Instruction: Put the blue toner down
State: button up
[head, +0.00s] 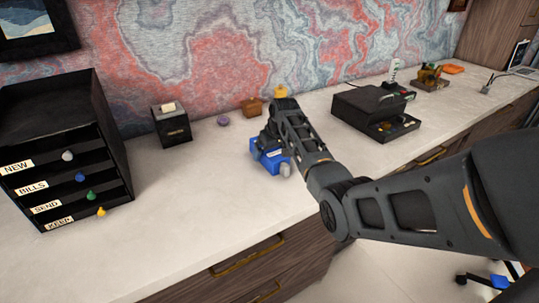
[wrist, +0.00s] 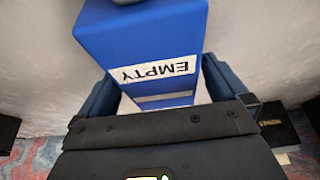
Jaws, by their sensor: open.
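The blue toner (head: 272,163) is a blue block on the pale desk top, near the middle of the head view. A grey rounded part shows at its front. In the wrist view the blue toner (wrist: 135,40) fills the upper middle and bears a white label reading EMPTY. My gripper (head: 264,148) is right at the toner, reaching from the right. In the wrist view my gripper (wrist: 158,78) is open, with one finger on each side of the toner. Whether the fingers touch it, I cannot tell. The arm hides part of the toner's top.
A black drawer organizer (head: 60,150) stands at the left, with a small black box (head: 171,127) beside it. A black device (head: 372,112) is to the right. The desk left of the toner is clear.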

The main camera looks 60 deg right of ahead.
jog(key=shift+w+f, duration=0.15)
jog(key=shift+f, duration=0.1)
jog(key=c, duration=1.2)
jog(key=shift+c, duration=0.7)
jog(key=shift+r, duration=0.15)
